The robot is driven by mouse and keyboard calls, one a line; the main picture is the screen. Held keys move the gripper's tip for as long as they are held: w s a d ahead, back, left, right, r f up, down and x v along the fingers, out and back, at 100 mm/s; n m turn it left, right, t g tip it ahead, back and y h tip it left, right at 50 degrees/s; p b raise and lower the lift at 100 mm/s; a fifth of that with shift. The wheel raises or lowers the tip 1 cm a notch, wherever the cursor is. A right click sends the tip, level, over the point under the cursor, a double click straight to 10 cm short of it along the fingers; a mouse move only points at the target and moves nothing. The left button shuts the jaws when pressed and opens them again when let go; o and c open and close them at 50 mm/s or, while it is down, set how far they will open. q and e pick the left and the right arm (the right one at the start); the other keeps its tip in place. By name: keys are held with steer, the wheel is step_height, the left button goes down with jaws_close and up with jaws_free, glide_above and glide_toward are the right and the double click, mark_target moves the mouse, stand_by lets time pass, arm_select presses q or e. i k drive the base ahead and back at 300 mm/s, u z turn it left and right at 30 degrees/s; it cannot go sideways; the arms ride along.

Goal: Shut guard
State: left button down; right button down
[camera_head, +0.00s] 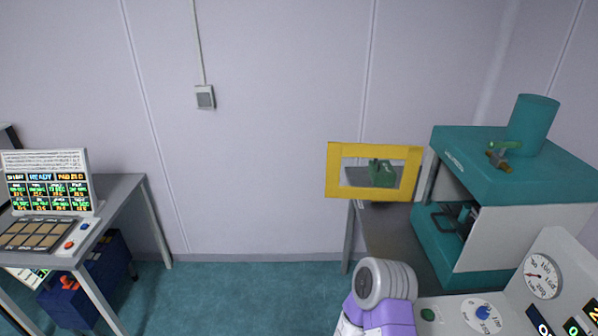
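The guard (334,172) is a yellow rectangular frame with a see-through window. It stands upright beside the left of the teal rheometer (483,143), swung out from it. The machine's chamber (447,222) shows uncovered on its left side, with dark parts inside. A purple and grey link of my arm rises at the bottom centre, below the guard and apart from it in the picture. No fingertips of either gripper show, so both grippers are out of view.
A grey bench (385,232) lies under the guard. A green object (382,173) shows through its window. A control panel with a dial (541,276) and blue knob (483,312) fills the lower right. A desk with a display (45,182) stands left. Open floor (240,295) lies between.

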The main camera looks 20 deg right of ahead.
mark_target(412, 155)
steer(key=u, duration=0.1)
steer(key=i, duration=1.1)
steer(key=z, duration=0.35)
